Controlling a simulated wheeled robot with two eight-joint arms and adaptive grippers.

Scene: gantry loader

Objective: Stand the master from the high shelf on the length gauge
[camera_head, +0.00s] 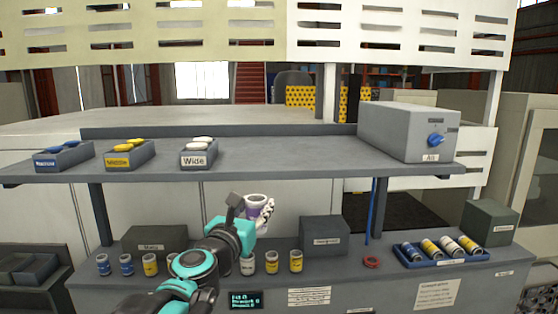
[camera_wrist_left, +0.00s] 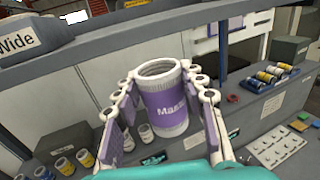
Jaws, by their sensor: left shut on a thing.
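The master (camera_head: 255,202) is a white, open-topped cylinder with a purple band; its lettering begins "Mas" in the left wrist view (camera_wrist_left: 165,98). My left gripper (camera_head: 262,214) is shut around it, with one jointed finger on each side. In the wrist view the gripper (camera_wrist_left: 163,90) holds it about upright, leaning slightly. In the head view it hangs in the air below the front edge of the high shelf (camera_head: 290,156) and above the lower bench. I cannot make out for certain which thing is the length gauge. My right gripper is not in view.
Bins labelled Middle (camera_head: 130,157) and Wide (camera_head: 199,157) and the Air box (camera_head: 409,132) stand on the shelf. Below are several banded cylinders (camera_head: 296,261), a grey box (camera_head: 324,236), a small display (camera_head: 246,299), a red ring (camera_head: 371,262) and a blue tray (camera_head: 445,263) of cylinders.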

